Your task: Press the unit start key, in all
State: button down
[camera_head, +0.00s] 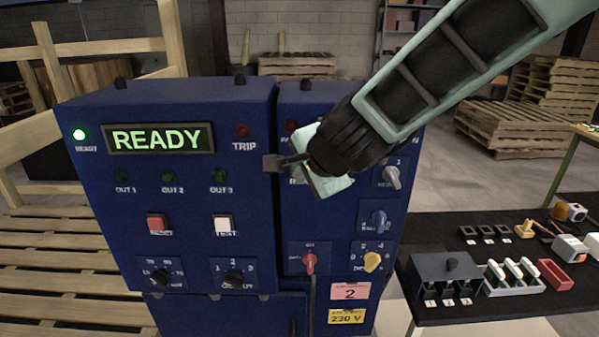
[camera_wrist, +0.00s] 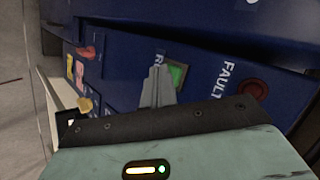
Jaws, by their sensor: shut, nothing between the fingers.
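My gripper (camera_head: 272,162) is shut and empty, held in front of the right-hand blue cabinet (camera_head: 335,225), near the gap between the two cabinets. In the wrist view its closed fingertips (camera_wrist: 159,70) overlap the panel right beside a lit green square (camera_wrist: 177,74), which may be a key. A label starting with R is partly hidden by the fingers. I cannot tell whether the fingertips touch the panel. No label reading "start" is legible.
The left blue cabinet shows a lit READY display (camera_head: 158,139), a red button (camera_head: 158,224) and a white TEST button (camera_head: 225,225). A dark red FAULT lamp (camera_wrist: 254,88) is near the green square. Rotary knobs (camera_head: 309,263) sit lower. A black table (camera_head: 490,307) with parts stands right.

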jog(key=shift+s, duration=0.9)
jog(key=shift+s, duration=0.1)
jog(key=shift+s+a, duration=0.1)
jog(key=shift+s, duration=2.35)
